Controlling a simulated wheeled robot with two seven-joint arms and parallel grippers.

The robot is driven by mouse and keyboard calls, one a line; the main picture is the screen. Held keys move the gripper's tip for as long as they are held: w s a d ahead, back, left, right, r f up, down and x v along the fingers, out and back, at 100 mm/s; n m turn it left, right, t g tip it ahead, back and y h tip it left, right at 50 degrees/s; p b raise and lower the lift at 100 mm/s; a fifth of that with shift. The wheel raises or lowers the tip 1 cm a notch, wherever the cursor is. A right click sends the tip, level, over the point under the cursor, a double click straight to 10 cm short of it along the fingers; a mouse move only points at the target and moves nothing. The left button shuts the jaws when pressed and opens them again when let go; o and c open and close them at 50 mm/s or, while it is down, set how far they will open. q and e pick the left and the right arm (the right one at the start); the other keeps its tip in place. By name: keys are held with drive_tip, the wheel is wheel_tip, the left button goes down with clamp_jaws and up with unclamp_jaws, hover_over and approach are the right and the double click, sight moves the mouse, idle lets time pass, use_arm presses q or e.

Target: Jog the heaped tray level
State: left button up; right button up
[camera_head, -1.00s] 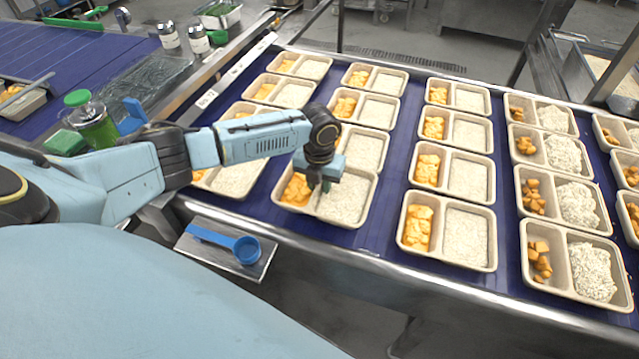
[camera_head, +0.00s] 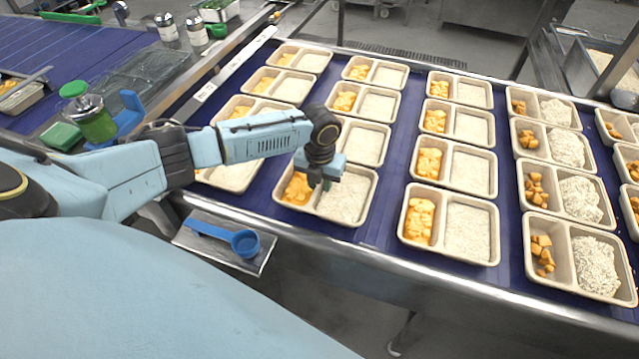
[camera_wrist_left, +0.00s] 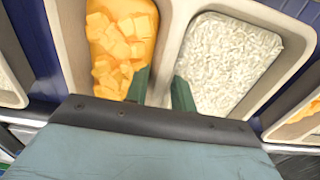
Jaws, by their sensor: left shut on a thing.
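My left gripper (camera_head: 322,183) is over the near tray (camera_head: 350,219) of the second column from the left, shut on the tray's divider. In the left wrist view the two green fingertips (camera_wrist_left: 160,92) sit either side of that divider (camera_wrist_left: 170,62). The tray has orange cubes in sauce (camera_wrist_left: 121,42) in its left compartment and white rice (camera_wrist_left: 228,62) in its right one. The rice looks spread fairly flat across its compartment. The tray rests on the blue belt. My right gripper is not in view.
Other two-compartment trays stand in columns on the blue belt (camera_head: 391,200); those at the right (camera_head: 560,291) hold mounded rice. A blue scoop (camera_head: 243,243) lies on a metal plate by the belt's front edge. A green-lidded jar (camera_head: 90,115) stands at the left.

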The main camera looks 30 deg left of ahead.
use_arm(q)
drive_tip(key=shift+f, duration=0.1)
drive_tip(key=shift+f, duration=0.25)
drive_tip(key=o, duration=1.1)
drive_tip(key=shift+c, duration=0.2)
wheel_tip(320, 180, up, 14)
drive_tip(key=shift+f, duration=0.25)
